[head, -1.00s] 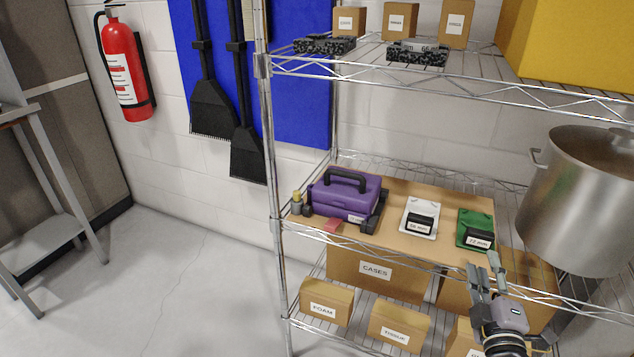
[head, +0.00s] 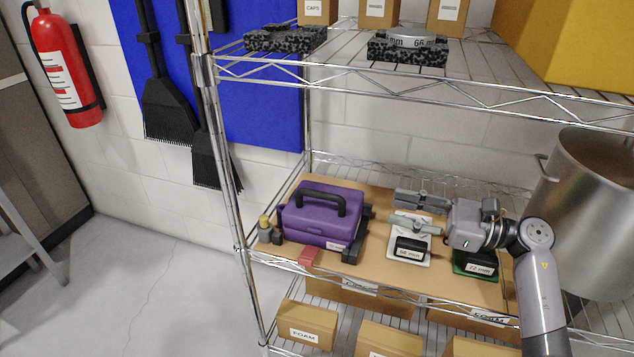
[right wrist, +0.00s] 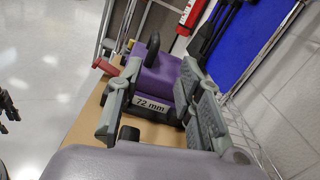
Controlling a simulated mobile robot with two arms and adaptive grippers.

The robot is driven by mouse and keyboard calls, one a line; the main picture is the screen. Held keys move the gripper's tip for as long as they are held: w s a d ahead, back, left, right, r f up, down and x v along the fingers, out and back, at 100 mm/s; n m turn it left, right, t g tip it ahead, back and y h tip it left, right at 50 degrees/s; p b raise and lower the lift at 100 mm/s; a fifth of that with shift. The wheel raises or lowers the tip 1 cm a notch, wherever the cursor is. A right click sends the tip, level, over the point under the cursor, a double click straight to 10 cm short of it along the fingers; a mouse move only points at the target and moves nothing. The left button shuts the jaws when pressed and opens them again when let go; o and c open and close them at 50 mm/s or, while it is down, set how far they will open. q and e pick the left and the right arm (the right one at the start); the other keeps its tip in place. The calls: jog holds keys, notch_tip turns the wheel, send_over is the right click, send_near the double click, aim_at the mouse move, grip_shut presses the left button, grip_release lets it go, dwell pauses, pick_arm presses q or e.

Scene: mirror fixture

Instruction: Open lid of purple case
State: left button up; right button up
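The purple case (head: 320,217) sits on the middle shelf at the left, its lid down and its black carry handle upright on top. In the right wrist view the case (right wrist: 158,77) shows between my fingers, with a label reading 72 mm. My right gripper (head: 397,207) is open and empty, to the right of the case and above the white case, its fingers pointing at the purple case without visibly touching it. It also shows in the right wrist view (right wrist: 160,72). A dark part cut off at that view's left edge may be my left gripper; I cannot tell its state.
A white case (head: 408,258) and a green case (head: 480,267) lie under my right gripper and wrist. A red piece (head: 307,257) and a small yellow-topped item (head: 264,228) are near the purple case. A large pot (head: 590,220) stands right. A shelf hangs above.

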aim_at(317, 194)
jog(key=shift+f+n, duration=0.15)
jog(key=shift+n, duration=0.15)
jog(key=x, duration=0.5)
jog(key=p+x, duration=0.1)
jog(key=x, duration=1.1)
jog(key=shift+s+a+f, duration=0.25)
pick_arm(q)
jog(key=s+f, duration=0.3)
jog(key=f, duration=0.1)
jog(key=shift+a, duration=0.25)
pick_arm(e)
jog(key=shift+c, duration=0.6)
grip_shut()
